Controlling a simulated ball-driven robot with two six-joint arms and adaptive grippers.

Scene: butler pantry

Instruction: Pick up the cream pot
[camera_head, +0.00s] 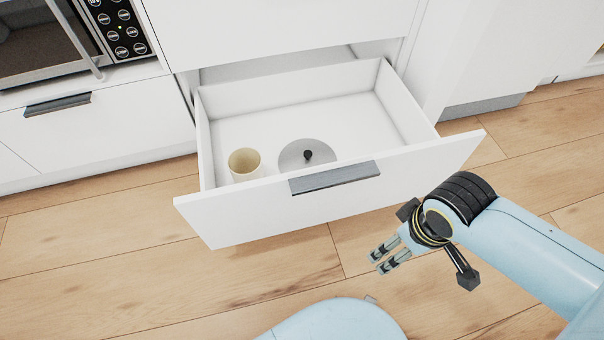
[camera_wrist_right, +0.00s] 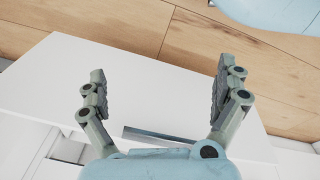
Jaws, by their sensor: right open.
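The cream pot (camera_head: 244,164) stands upright inside the open white drawer (camera_head: 408,106), at its front left. In the head view it is a small round open-topped pot, its lower part hidden by the drawer front. My right gripper (camera_head: 384,260) is open and empty, outside the drawer, to the right of and nearer than the pot, over the floor side of the drawer front. In the right wrist view the right gripper (camera_wrist_right: 159,85) has its two fingers wide apart with nothing between them. I cannot make out the pot in the wrist view. My left gripper is not in view.
A round grey lid with a black knob (camera_head: 307,155) lies in the drawer, right of the pot. The drawer front (camera_head: 240,215) with its grey handle (camera_head: 335,177) stands between my right gripper and the pot. A microwave (camera_head: 70,40) is at upper left. The back of the drawer is empty.

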